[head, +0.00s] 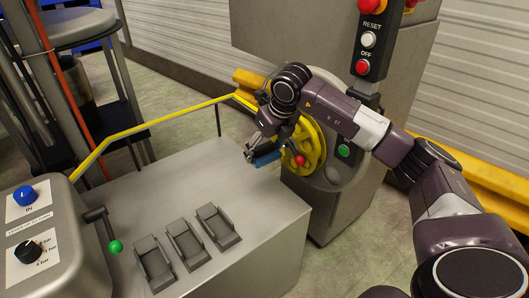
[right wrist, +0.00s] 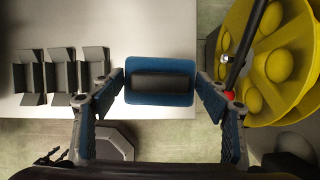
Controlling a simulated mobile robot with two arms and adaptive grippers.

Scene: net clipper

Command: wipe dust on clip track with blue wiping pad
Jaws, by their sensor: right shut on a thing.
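My right gripper (head: 254,153) is shut on the blue wiping pad (head: 268,159) and holds it near the far right edge of the grey worktop. In the right wrist view the pad (right wrist: 160,99) sits between both fingers, with a dark grey block on its face. Three grey clip holders (head: 186,245) stand in a row on the worktop, left of and nearer than the pad. They also show at the left of the right wrist view (right wrist: 60,76). I cannot tell which part is the clip track, and I see no clear dust. My left gripper is not in view.
A yellow wheel (head: 311,146) with a red knob stands close right of my right gripper. A yellow rail (head: 150,127) runs along the worktop's back. A control box (head: 35,235) and green-knobbed lever (head: 115,246) stand left. The worktop (head: 180,188) behind the holders is clear.

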